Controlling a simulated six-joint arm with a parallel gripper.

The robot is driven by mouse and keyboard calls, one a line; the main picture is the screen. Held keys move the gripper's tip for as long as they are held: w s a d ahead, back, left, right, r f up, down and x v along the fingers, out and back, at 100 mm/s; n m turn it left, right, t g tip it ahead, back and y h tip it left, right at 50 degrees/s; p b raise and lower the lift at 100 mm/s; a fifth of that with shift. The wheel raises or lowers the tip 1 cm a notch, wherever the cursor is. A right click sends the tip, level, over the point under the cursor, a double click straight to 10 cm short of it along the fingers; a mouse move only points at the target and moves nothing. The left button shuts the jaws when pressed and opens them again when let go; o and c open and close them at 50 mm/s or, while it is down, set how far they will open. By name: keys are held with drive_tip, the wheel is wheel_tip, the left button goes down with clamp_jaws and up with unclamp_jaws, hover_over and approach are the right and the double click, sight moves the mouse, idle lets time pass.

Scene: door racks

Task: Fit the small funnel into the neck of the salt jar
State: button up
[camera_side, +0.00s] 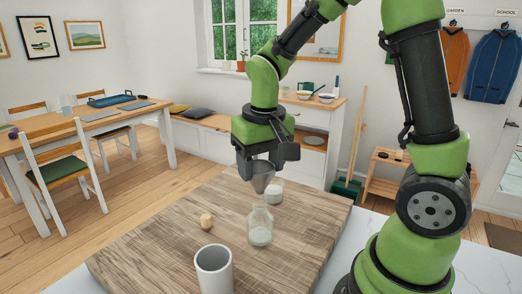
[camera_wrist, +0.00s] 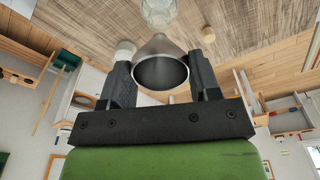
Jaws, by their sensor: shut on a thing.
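My gripper (camera_side: 259,170) is shut on the small grey funnel (camera_side: 262,182), holding it by its wide part with the narrow end down. In the wrist view the funnel (camera_wrist: 160,65) sits between the two dark fingers, its wide mouth facing the camera. The salt jar (camera_side: 260,222) is clear glass with white salt in the bottom, standing upright on the wooden board. The funnel is above the jar's neck, with a small gap seeming to show between them. In the wrist view the jar (camera_wrist: 158,10) is at the top edge, partly cut off, beyond the funnel.
The board (camera_side: 150,240) also holds a round wooden stopper (camera_side: 206,221) left of the jar, a pale cup (camera_side: 214,268) in front, and a small white-filled container (camera_side: 274,193) behind, close to the funnel. The board's left part is clear.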

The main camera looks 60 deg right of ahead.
sight(261, 181)
drive_tip(key=shift+f, duration=0.85)
drive_tip(key=shift+f, duration=1.1)
idle(0.6)
drive_tip(key=o, duration=1)
drive_tip(key=r, duration=0.6)
drive_tip(key=s+r, duration=0.1)
drive_tip(key=r, duration=0.3)
drive_tip(key=shift+a, duration=0.3)
